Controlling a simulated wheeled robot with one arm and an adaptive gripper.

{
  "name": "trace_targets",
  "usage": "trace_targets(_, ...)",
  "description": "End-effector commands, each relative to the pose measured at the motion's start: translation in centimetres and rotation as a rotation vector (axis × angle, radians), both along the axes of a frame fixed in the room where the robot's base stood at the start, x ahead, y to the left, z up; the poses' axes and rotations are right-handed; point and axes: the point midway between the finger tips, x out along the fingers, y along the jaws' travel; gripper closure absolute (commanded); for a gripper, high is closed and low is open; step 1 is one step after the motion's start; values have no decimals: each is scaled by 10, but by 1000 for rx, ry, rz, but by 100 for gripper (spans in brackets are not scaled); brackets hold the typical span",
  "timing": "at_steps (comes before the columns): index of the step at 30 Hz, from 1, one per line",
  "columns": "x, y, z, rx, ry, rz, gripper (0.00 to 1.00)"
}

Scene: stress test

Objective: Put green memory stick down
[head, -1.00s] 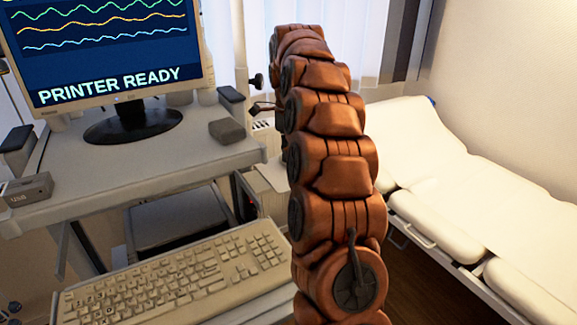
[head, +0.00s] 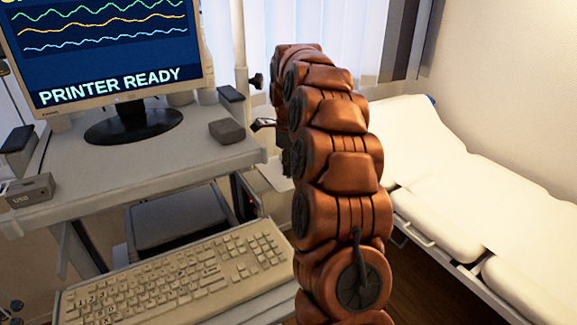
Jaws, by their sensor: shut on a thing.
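My gripper (head: 263,124) is only partly in view, as a small dark shape poking out to the left from behind my orange-brown arm. It is above the right end of the grey desk (head: 190,160), near its edge. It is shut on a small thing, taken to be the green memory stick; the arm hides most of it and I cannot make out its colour. No green stick shows anywhere else in view.
A monitor (head: 110,40) reading "PRINTER READY", a dark grey block (head: 227,131) and a grey box marked USB (head: 30,190) stand on the desk. A keyboard (head: 180,275) is in front, lower. A white bed (head: 460,180) is at right. The desk's middle is clear.

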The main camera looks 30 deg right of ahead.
Motion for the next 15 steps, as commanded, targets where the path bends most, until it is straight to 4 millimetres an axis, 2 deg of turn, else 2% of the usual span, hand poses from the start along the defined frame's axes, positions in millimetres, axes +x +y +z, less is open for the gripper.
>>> trace_targets(14,0,0,-10,0,0,0,100)
trace_targets(15,0,0,-10,0,0,0,90)
